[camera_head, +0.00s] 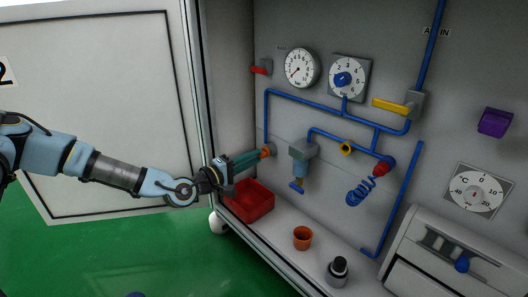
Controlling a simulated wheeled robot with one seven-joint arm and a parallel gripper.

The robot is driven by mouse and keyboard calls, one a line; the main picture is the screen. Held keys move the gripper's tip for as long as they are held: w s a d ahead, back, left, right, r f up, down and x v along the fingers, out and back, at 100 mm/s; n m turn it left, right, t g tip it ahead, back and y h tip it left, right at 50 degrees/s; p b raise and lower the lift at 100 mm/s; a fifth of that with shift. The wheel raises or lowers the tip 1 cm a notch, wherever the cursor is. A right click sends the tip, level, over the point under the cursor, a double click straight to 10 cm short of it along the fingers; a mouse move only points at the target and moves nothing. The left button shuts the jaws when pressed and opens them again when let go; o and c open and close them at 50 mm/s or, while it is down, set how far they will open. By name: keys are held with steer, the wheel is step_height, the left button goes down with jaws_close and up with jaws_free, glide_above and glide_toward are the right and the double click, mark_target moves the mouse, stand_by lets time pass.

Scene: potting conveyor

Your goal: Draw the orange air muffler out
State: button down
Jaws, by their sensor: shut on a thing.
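The orange air muffler (266,152) shows as a small orange piece at the grey wall panel, left of the grey and blue filter unit. My gripper (260,155) reaches it from the left with its dark teal fingers. The fingers are shut on the muffler and cover part of it. The muffler's far end is at or very close to its wall fitting. I cannot tell whether it is still seated there.
A red bin (250,202) sits below my gripper. An orange pot (302,238) and a dark-capped bottle (338,271) stand on the ledge. The filter unit (301,160) and blue pipes (340,138) are close on the right. An open white door (100,110) stands left.

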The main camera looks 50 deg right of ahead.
steer(key=shift+a, duration=1.35)
steer(key=shift+w+a, duration=0.1)
steer(key=shift+a, duration=0.05)
steer(key=shift+a+p, duration=0.4)
steer(key=shift+a, duration=0.95)
